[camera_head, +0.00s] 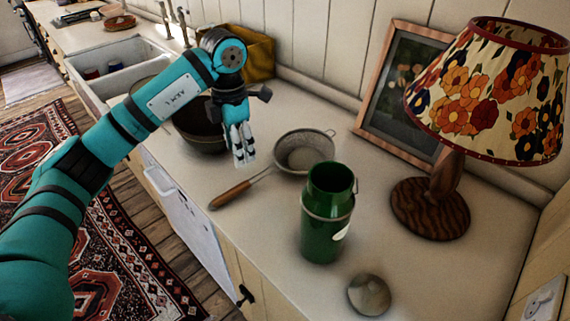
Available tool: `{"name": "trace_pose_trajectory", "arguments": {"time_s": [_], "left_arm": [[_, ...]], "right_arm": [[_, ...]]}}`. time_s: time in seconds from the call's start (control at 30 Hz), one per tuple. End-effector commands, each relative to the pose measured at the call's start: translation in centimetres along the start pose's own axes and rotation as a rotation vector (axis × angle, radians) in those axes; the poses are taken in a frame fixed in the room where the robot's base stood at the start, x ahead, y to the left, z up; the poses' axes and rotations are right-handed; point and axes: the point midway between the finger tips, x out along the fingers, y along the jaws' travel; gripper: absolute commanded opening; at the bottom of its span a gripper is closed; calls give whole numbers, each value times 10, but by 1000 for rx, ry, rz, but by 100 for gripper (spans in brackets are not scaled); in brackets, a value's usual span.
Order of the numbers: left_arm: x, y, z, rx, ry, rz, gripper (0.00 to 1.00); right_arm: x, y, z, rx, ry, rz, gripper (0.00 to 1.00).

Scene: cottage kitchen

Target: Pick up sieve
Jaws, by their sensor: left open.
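The sieve (305,152) lies on the pale counter, with a round mesh bowl and metal rim. Its wooden handle (230,195) points toward the front edge, to the lower left. My left gripper (243,158) points down just left of the sieve's bowl, above the far side of the handle. It is open, and nothing shows between its fingers. I cannot tell exactly how high above the counter the fingertips are. My right gripper is not in view.
A green canister (327,220) stands just in front of the sieve's bowl. A dark pot (200,132) is behind my left gripper. A floral lamp (490,90), a picture frame (393,85) and a round stone-like object (369,295) are to the right. A sink (130,58) is at the upper left.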

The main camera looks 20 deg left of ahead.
Motion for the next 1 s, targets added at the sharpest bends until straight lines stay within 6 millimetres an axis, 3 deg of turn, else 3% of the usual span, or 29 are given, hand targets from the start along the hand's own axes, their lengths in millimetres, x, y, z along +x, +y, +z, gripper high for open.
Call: {"name": "trace_pose_trajectory", "arguments": {"time_s": [0.2,0.3,0.67,1.0], "left_arm": [[34,0,-1,-1,4,-1,51],[47,0,-1,-1,3,-1,51],[69,-1,-1,0,2,0,51],[108,-3,-4,-1,2,-1,51]], "right_arm": [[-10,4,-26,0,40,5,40],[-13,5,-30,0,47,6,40],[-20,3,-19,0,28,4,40],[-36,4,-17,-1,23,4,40]]}}
